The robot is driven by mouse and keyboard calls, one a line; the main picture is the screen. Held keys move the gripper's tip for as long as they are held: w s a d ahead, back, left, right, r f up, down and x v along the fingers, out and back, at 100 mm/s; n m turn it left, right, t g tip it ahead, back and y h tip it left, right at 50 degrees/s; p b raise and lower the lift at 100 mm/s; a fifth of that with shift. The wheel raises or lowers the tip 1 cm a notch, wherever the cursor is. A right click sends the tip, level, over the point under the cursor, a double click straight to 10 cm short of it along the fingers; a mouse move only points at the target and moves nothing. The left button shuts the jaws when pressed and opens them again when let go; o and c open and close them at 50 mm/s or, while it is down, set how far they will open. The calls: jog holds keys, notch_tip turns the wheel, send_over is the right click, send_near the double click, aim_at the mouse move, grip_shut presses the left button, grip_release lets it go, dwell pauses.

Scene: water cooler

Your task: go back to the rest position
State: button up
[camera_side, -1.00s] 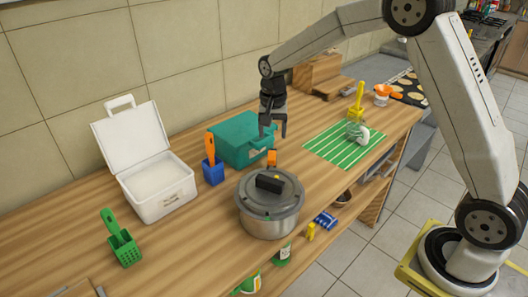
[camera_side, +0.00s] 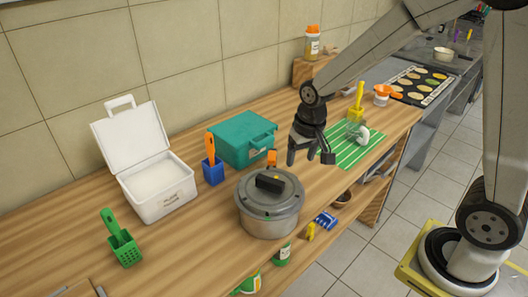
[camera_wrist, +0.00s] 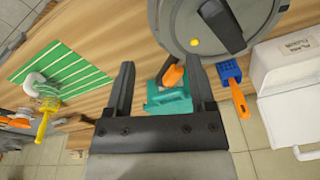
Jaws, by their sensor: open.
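My gripper (camera_side: 311,158) is open and empty. In the side view it hangs above the counter, right of and behind the steel pot (camera_side: 269,219), in front of part of the green striped mat (camera_side: 340,158). In the wrist view my gripper's two fingers (camera_wrist: 163,90) are spread apart, with the teal case (camera_wrist: 168,101) and an orange item (camera_wrist: 173,76) showing between them. The pot with its dark lid handle (camera_wrist: 222,26) is at the top of the wrist view.
The open white cooler box (camera_side: 160,192) stands at left. A white mug (camera_side: 361,135) and yellow tool (camera_side: 356,103) stand on the mat. A baking tray (camera_side: 420,85) lies beyond.

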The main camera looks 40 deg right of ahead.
jog(key=s+a+f+n+t, duration=0.1)
jog(key=s+n, duration=0.2)
jog(key=s, duration=0.6)
jog(key=shift+s+f+n, duration=0.25)
jog(key=shift+f+n, duration=0.05)
jog(key=shift+n, duration=0.1)
dwell(1.4)
